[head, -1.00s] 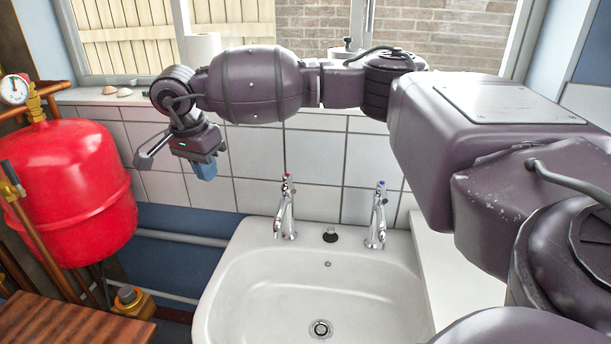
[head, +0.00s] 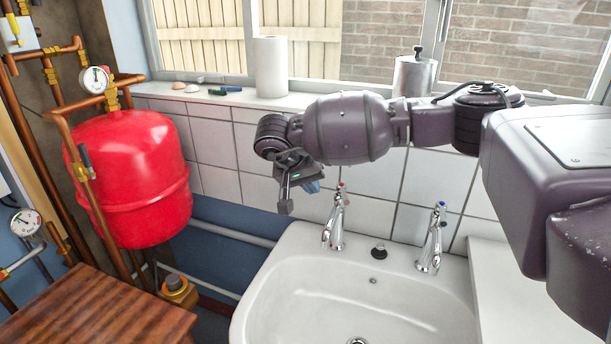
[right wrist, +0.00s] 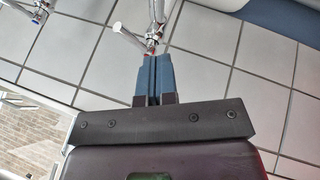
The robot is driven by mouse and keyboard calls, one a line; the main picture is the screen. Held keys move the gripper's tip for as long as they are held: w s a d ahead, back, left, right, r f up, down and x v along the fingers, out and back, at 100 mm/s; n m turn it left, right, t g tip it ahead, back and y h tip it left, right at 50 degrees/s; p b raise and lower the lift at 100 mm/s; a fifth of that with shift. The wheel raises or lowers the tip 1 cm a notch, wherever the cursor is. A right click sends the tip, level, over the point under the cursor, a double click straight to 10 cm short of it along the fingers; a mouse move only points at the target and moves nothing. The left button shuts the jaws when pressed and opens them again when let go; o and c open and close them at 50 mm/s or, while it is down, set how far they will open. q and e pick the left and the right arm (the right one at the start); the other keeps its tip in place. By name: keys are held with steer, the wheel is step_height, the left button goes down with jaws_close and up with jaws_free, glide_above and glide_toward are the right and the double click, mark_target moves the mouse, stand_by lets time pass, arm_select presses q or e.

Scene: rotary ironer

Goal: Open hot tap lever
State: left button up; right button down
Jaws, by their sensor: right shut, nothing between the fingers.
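The hot tap (head: 334,228) is chrome with a red mark at its top and stands at the back left of the sink (head: 290,262). My right gripper (head: 313,187) is just left of the hot tap's top in the head view. In the right wrist view its blue fingers (right wrist: 153,60) are shut together with nothing between them. Their tips are close to the hot tap's red-marked top (right wrist: 152,42); whether they touch, I cannot tell. A chrome lever (right wrist: 128,36) shows beside it. My left gripper is not in view.
The cold tap (head: 432,240), with a blue mark, stands to the right. A black plug (head: 379,251) sits between the taps. A red tank (head: 130,180) with copper pipes is at left. A paper roll (head: 271,68) and metal canister (head: 413,76) stand on the sill. The tiled wall is behind.

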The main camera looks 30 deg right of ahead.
mark_target(347, 198)
steer(key=d+f, duration=0.1)
steer(key=d, duration=0.1)
steer(key=s+d+f, duration=0.1)
steer(key=d+f, duration=0.1)
steer(key=shift+d+f, duration=0.3)
steer(key=shift+s+d, duration=0.15)
steer(key=shift+d, duration=0.15)
steer(key=shift+d+f, duration=0.1)
steer(key=shift+d, duration=0.05)
steer(key=d+n+t+p, duration=0.1)
steer(key=s+d+n+p, duration=0.1)
steer(key=n, duration=0.1)
steer(key=shift+s+t, duration=0.3)
steer(key=shift+t, duration=0.1)
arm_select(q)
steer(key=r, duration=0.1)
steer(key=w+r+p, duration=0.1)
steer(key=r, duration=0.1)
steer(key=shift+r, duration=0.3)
arm_select(e)
steer(key=d+n, duration=0.1)
steer(key=s+d+n+t+y, duration=0.1)
steer(key=shift+d+n, duration=0.25)
steer(key=shift+n, duration=0.15)
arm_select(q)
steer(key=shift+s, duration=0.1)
